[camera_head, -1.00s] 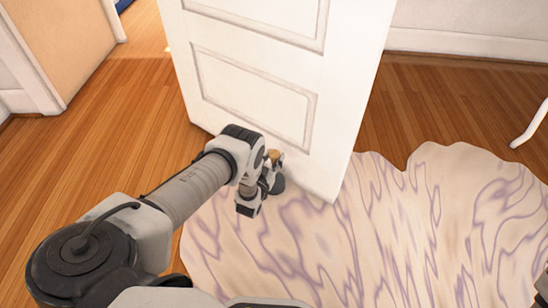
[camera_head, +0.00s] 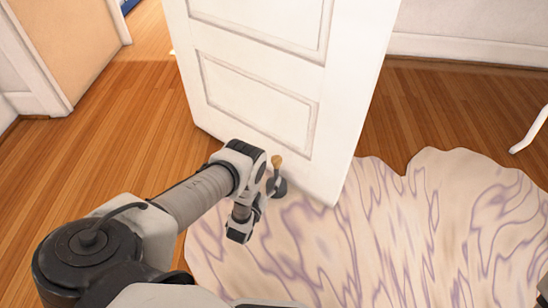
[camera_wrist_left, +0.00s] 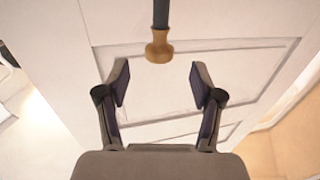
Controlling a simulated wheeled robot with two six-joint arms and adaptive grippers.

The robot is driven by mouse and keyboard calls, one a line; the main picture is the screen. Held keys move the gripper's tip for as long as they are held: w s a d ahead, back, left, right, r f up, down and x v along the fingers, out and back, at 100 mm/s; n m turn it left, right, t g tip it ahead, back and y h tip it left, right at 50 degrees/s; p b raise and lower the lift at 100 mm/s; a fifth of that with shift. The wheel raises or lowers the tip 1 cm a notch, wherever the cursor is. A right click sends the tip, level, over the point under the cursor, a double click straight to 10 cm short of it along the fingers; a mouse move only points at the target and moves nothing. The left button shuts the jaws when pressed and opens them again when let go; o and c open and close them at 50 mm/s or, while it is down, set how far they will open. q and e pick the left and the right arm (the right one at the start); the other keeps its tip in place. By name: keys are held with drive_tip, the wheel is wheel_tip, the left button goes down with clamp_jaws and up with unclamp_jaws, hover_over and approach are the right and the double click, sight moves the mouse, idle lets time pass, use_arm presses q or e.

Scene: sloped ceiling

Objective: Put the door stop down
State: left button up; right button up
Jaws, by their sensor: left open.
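The door stop (camera_head: 277,162) has a wooden, tan knob on a dark grey rod with a dark round base. It stands upright at the foot of the white door (camera_head: 265,95), close to its face. My left gripper (camera_head: 257,204) is just left of it in the head view, partly hidden by its own wrist. In the left wrist view the gripper (camera_wrist_left: 158,78) is open and empty. The door stop's knob (camera_wrist_left: 158,46) shows there beyond the fingertips, apart from them.
A cream rug (camera_head: 330,250) with purple veins covers the floor in front of the door. Bare wooden floor (camera_head: 130,140) lies to the left. A white curved furniture leg (camera_head: 530,132) stands at the right edge.

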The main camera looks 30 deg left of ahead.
use_arm(q)
drive_tip(key=s+d+f+g+h, duration=0.1)
drive_tip(key=s+d+g+h, duration=0.1)
drive_tip(key=s+d+g, duration=0.6)
drive_tip(key=s+d+r+m+g+h, duration=0.1)
drive_tip(key=s+d+r+g, duration=0.15)
drive_tip(key=s, duration=0.45)
drive_tip(key=s+d+r+g, duration=0.1)
drive_tip(key=s+r+g, duration=0.3)
drive_tip(key=s, duration=0.3)
drive_tip(key=s+d+r+m+g+h, duration=0.1)
drive_tip(key=s+r+g, duration=0.2)
drive_tip(key=s, duration=0.4)
wheel_tip(320, 180, up, 38)
drive_tip(key=p, duration=3.9)
drive_tip(key=shift+s+r+y, duration=0.15)
drive_tip(key=shift+r+y, duration=0.05)
drive_tip(key=shift+y, duration=0.1)
use_arm(e)
wheel_tip(320, 180, up, 40)
drive_tip(key=shift+f, duration=0.1)
